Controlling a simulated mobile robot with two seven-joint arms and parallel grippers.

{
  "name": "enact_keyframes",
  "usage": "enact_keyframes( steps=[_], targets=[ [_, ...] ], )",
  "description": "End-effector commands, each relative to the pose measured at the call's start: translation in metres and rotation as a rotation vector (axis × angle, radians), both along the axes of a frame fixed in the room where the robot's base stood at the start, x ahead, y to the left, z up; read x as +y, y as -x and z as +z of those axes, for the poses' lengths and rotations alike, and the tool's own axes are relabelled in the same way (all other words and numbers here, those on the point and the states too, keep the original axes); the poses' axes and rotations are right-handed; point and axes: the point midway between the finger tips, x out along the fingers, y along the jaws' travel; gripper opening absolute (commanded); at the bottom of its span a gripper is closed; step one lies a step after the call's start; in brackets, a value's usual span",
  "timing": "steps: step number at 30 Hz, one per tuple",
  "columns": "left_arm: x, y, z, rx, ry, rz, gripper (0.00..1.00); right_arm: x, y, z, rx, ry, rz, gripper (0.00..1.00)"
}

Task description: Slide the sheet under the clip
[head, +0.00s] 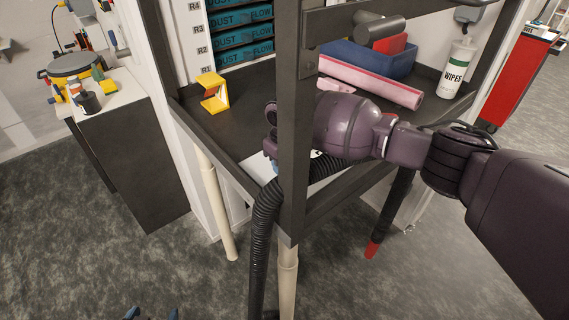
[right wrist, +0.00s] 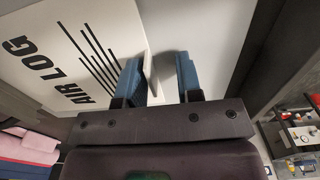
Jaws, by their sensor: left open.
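The sheet is a white board marked AIR LOG (right wrist: 75,40) in the right wrist view. In the head view part of the white sheet (head: 258,167) shows at the bench's front corner, partly behind a dark post and my arm. My right gripper (right wrist: 160,75) is open, its blue fingers apart. The left finger overlaps the sheet's edge in the picture; I cannot tell if they touch. My left gripper (head: 152,315) is open at the bottom edge of the head view, away from the bench. A yellow bent piece (head: 213,92) stands on the bench; I cannot tell if it is the clip.
A dark post (head: 293,130) rises at the bench's front corner, with a black hose (head: 262,240) beside it. A pink roll (head: 370,80), a blue bin (head: 365,58) and a wipes bottle (head: 458,68) stand at the back right. The bench around the yellow piece is clear.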

Motion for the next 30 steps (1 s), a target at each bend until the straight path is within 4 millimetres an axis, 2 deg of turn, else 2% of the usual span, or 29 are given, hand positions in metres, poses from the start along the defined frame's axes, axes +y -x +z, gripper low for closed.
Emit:
enact_keyframes(
  steps=[8,15,24,30],
  targets=[
    [0.0,0.0,0.0,-0.001,0.0,0.0,0.83,0.0,0.0,0.0,-0.001,0.001,-0.001,0.33],
    [0.001,0.004,-0.011,0.015,0.0,0.003,0.83,0.0,-0.001,0.039,-0.003,-0.001,0.0,0.33],
    [0.0,0.002,-0.01,0.005,0.0,0.002,0.83,0.001,0.0,0.09,-0.002,-0.001,0.0,0.33],
    [0.0,0.0,-0.007,-0.004,0.0,0.001,0.83,0.0,0.0,0.106,-0.001,0.0,-0.001,0.33]
  ],
)
